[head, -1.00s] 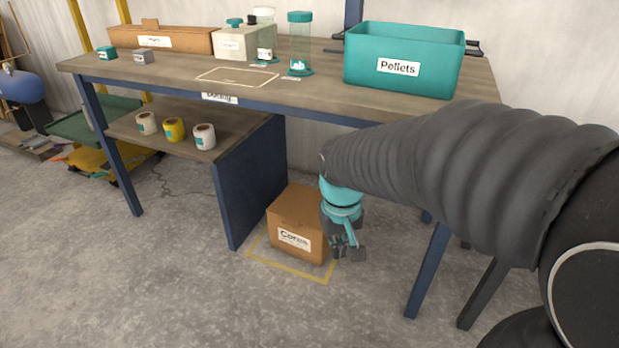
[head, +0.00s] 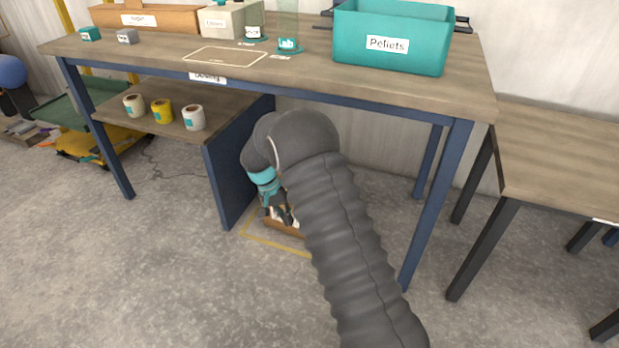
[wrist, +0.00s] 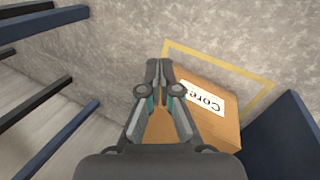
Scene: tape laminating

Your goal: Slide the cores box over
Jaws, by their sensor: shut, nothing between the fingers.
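The cores box (head: 284,229) is a brown carton on the floor under the workbench. In the head view my arm hides most of it, and only a low strip shows. In the wrist view the cores box (wrist: 222,130) shows its top and a white label, partly covered by my gripper. My gripper (wrist: 158,64) is shut and empty, with its fingers in front of the box's left part. In the head view my gripper (head: 285,218) is at the box; whether it touches is unclear. A yellow floor outline (head: 262,242) runs around the box, also seen in the wrist view (wrist: 225,62).
A blue side panel (head: 232,170) of the workbench (head: 300,85) stands left of the box. A blue bench leg (head: 437,205) stands to the right, then a second table (head: 560,150). Floor in front is clear. A shelf with several rolls (head: 162,111) is at left.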

